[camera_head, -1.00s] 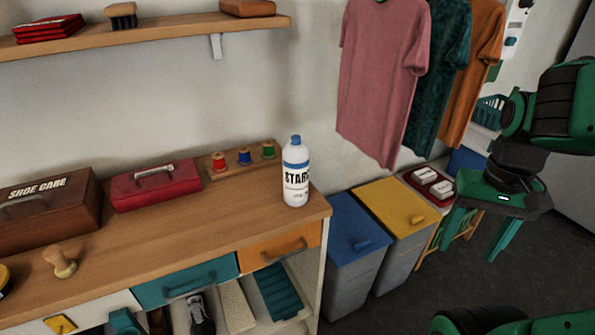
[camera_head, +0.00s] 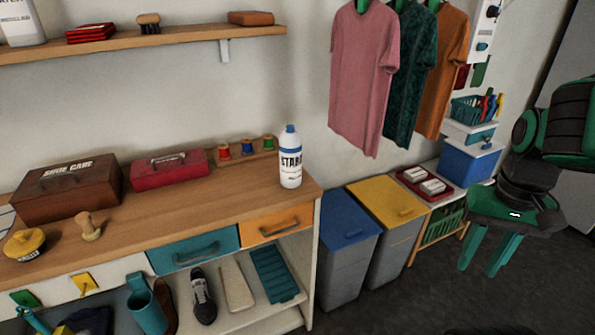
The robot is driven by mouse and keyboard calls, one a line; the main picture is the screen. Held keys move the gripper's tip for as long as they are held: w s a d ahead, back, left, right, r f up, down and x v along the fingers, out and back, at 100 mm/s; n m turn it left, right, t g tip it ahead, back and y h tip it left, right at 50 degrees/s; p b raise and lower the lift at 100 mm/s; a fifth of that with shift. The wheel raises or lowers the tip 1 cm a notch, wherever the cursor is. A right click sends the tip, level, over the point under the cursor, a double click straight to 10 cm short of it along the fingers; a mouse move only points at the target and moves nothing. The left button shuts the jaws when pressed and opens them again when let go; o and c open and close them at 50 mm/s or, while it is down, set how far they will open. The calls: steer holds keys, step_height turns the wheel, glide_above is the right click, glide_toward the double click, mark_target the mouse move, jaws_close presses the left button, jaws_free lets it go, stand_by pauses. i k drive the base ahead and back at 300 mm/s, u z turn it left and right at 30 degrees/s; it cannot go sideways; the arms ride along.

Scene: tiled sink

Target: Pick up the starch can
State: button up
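The starch can (camera_head: 290,165) is a white bottle with a blue cap and dark lettering. It stands upright near the right end of the wooden counter (camera_head: 200,207). My gripper (camera_head: 488,254) is at the right of the view, well apart from the can and to its right. Its two green fingers point down with a gap between them, and nothing shows between them.
Thread spools (camera_head: 245,147), a red box (camera_head: 168,170) and a shoe care box (camera_head: 70,189) stand left of the can. Blue-lidded (camera_head: 348,225) and yellow-lidded (camera_head: 388,203) bins stand right of the counter. Shirts (camera_head: 362,75) hang above. A shelf (camera_head: 150,41) runs along the wall.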

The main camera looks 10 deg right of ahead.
mark_target(290, 144)
steer(key=z, duration=0.4)
steer(key=k, duration=0.75)
steer(key=z, duration=0.4)
steer(key=i, duration=1.1)
steer(key=u, duration=0.25)
